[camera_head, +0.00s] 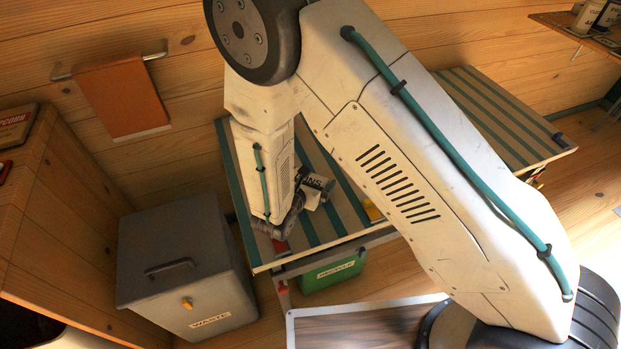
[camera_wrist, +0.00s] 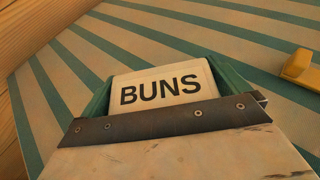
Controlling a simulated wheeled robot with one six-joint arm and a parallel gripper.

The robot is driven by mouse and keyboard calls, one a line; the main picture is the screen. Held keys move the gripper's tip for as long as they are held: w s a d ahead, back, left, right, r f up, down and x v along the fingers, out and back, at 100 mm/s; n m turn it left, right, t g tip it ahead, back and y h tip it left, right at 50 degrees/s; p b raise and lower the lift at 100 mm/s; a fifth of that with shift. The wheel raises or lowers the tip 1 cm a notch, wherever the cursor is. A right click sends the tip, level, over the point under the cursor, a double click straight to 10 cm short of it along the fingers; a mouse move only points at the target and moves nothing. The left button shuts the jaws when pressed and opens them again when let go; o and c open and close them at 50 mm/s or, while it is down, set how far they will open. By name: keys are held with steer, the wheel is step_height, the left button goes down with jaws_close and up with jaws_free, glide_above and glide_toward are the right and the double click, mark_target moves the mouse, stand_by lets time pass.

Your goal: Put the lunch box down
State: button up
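The lunch box (camera_wrist: 160,88), a pale box with BUNS in black letters, shows in the wrist view just beyond the dark bar of my wrist. Green parts of my gripper (camera_wrist: 166,92) flank it on both sides with no clear gap, so my gripper looks shut on it. In the head view, the box's lettered face (camera_head: 314,184) shows beside the end of my arm, over the striped table (camera_head: 340,217). My fingertips are mostly hidden there. I cannot tell whether the box touches the tabletop.
A small yellow thing (camera_wrist: 298,67) lies on the table, right of the box. A grey waste bin (camera_head: 185,265) stands left of the table, and a green recycle bin (camera_head: 333,272) is under it. An orange cloth (camera_head: 122,95) hangs on the wall.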

steer(key=shift+r, duration=0.1)
steer(key=shift+s+a+r, duration=0.15)
steer(key=shift+s+r, duration=0.05)
steer(key=v, duration=1.1)
steer(key=shift+s+a, duration=0.15)
steer(key=shift+s, duration=0.05)
steer(key=s+d+r+m+g+h, duration=0.25)
steer(key=d+r+m+g, duration=0.65)
steer(key=d+r+m, duration=0.95)
steer(key=s+d+r+m+y, duration=0.4)
steer(key=s+r+m, duration=0.2)
steer(key=s, duration=0.2)
steer(key=s+d+r+m+g+y, duration=0.1)
steer(key=s+d+r+m+y, duration=0.3)
steer(key=s, duration=0.4)
step_height(320, 180, up, 2)
steer(key=shift+d+m+y, duration=0.25)
steer(key=shift+m+y, duration=0.2)
steer(key=shift+m, duration=0.4)
